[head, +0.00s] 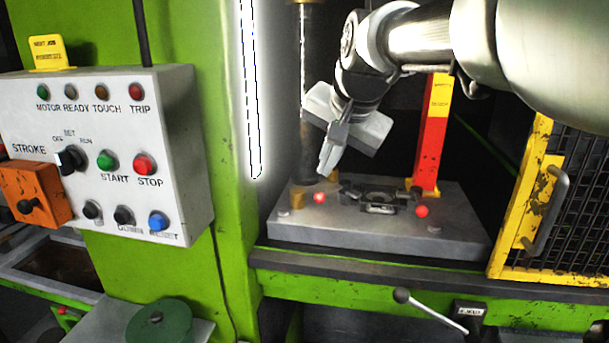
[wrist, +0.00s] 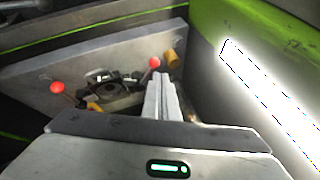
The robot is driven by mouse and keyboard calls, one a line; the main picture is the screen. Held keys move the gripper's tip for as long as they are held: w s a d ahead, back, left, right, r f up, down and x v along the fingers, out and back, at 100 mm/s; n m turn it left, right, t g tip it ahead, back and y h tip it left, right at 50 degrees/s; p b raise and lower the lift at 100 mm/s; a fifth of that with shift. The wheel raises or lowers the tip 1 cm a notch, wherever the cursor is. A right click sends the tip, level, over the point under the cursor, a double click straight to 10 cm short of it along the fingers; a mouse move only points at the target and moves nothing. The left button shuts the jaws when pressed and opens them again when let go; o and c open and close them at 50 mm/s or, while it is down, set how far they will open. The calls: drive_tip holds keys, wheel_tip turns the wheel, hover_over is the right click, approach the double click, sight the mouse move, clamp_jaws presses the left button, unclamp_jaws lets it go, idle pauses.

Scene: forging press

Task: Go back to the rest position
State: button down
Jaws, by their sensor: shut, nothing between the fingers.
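My gripper (head: 329,174) hangs above the left back part of the press bed in the head view, pointing down and slightly left. Its fingers are together and hold nothing; the closed fingers also show in the wrist view (wrist: 162,80). Below it is the grey bolster plate (head: 340,233) with a dark die (head: 379,199) in its middle. The die also shows in the wrist view (wrist: 112,92), left of the fingers. The fingertips appear clear of the plate, though the exact gap is hard to tell.
Red knobs (head: 422,211) flank the die. A red and yellow post (head: 432,135) stands behind. A bright light strip (head: 249,90) runs down the green frame (head: 205,60). A yellow mesh guard (head: 520,215) is at right, a control panel (head: 105,150) at left, a lever (head: 430,310) in front.

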drive_tip(key=shift+s+r, duration=0.25)
drive_tip(key=shift+r, duration=0.25)
